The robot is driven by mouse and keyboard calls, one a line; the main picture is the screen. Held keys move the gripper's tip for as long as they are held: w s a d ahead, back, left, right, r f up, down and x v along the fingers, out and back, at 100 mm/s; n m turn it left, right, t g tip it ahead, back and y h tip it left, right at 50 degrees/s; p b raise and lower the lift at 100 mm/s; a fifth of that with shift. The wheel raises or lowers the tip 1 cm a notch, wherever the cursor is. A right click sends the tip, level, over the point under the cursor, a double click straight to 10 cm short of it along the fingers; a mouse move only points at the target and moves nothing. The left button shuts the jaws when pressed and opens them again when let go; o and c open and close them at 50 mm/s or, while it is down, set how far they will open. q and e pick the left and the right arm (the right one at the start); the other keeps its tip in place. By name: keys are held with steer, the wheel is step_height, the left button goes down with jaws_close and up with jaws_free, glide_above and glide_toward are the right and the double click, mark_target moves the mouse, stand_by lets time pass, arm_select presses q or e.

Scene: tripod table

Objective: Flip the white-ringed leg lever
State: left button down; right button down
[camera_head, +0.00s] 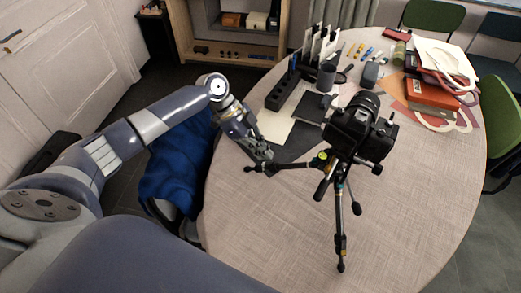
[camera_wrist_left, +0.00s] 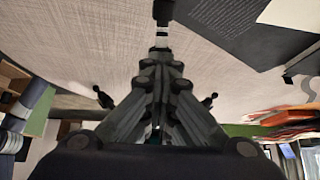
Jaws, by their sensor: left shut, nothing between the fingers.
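A black tripod (camera_head: 338,196) stands on the round table with a black camera (camera_head: 361,127) mounted on top. One leg (camera_head: 290,165) reaches left towards my left gripper (camera_head: 262,155). In the left wrist view, a black leg section with white rings (camera_wrist_left: 162,38) is just beyond the fingertips of my left gripper (camera_wrist_left: 161,66). The fingers are shut and empty, close to the leg; I cannot tell whether they touch it. The fingers hide part of the leg, and the lever's position cannot be made out. My right gripper is in neither view.
The round table (camera_head: 420,210) is clear at the front right. Books and papers (camera_head: 432,92) are at the back right. A blue-draped chair (camera_head: 180,160) is beside the table's left edge.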

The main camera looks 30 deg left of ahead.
arm_select(q)
steer(key=shift+d+r, duration=0.25)
steer(key=shift+r, duration=0.05)
stand_by(0.4)
steer(key=shift+d+r+p, duration=0.1)
steer(key=shift+d+p, duration=0.1)
steer(key=shift+p, duration=0.2)
steer(key=c, duration=2.1)
jaws_free()
steer(key=p+v, duration=0.3)
steer(key=v, duration=0.3)
